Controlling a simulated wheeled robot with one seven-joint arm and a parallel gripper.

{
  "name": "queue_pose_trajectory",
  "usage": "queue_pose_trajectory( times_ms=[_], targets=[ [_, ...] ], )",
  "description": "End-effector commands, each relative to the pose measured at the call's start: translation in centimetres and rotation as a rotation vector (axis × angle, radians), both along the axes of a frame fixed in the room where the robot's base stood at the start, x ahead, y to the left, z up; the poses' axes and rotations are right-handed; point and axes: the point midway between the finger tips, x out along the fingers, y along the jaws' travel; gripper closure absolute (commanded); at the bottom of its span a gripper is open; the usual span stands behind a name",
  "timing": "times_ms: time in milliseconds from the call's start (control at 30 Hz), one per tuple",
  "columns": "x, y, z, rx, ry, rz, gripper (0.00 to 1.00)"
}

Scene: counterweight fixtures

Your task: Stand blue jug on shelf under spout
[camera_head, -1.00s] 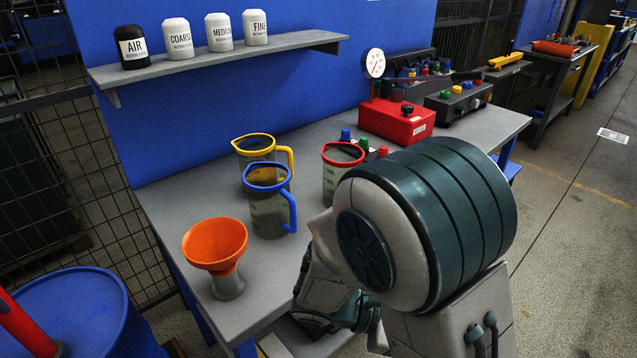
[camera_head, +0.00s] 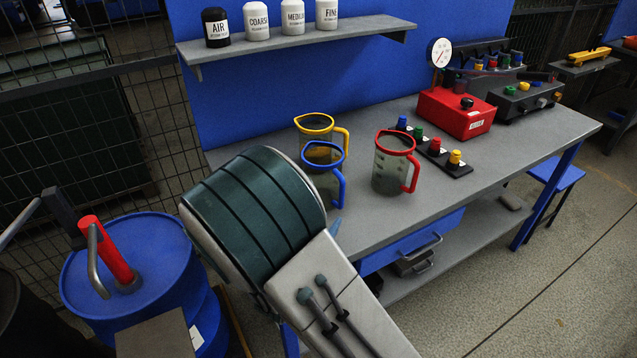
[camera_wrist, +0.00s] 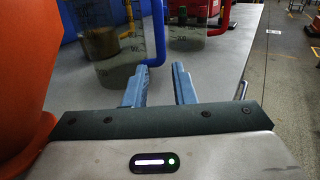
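The blue jug (camera_head: 323,185), clear-walled with a blue rim and handle, stands upright on the workbench (camera_head: 410,205), partly hidden behind my arm. In the wrist view the jug (camera_wrist: 112,62) is just beyond the left finger, its blue handle toward the right. My gripper (camera_wrist: 158,84) is open, its two pale blue fingers apart with bare bench between them; I cannot tell whether it touches the jug. In the head view my arm hides most of it. A red pump with a grey bent pipe (camera_head: 97,262), possibly the spout, stands on the blue drum (camera_head: 150,290).
The yellow jug (camera_head: 314,135) is behind the blue one and the red jug (camera_head: 390,170) to its right. An orange funnel (camera_wrist: 28,75) is close left of my gripper. A wall shelf (camera_head: 300,43) bears labelled bottles. A grey flat slab (camera_head: 158,337) lies before the drum.

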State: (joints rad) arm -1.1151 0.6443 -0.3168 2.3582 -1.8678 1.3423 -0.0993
Motion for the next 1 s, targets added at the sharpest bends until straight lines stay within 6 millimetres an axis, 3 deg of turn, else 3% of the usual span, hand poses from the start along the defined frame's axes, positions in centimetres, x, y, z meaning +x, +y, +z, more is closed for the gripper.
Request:
queue_pose_trajectory(
  times_ms=[133,367,700,1000],
  targets=[
    [2.4,-0.9,0.1,0.001,0.0,0.0,0.77],
    [4.0,-1.6,0.1,0.001,0.0,0.001,0.77],
    [8.0,-3.6,0.5,0.001,0.0,0.0,0.77],
    [8.4,-3.7,0.4,0.001,0.0,0.001,0.79]
  ],
)
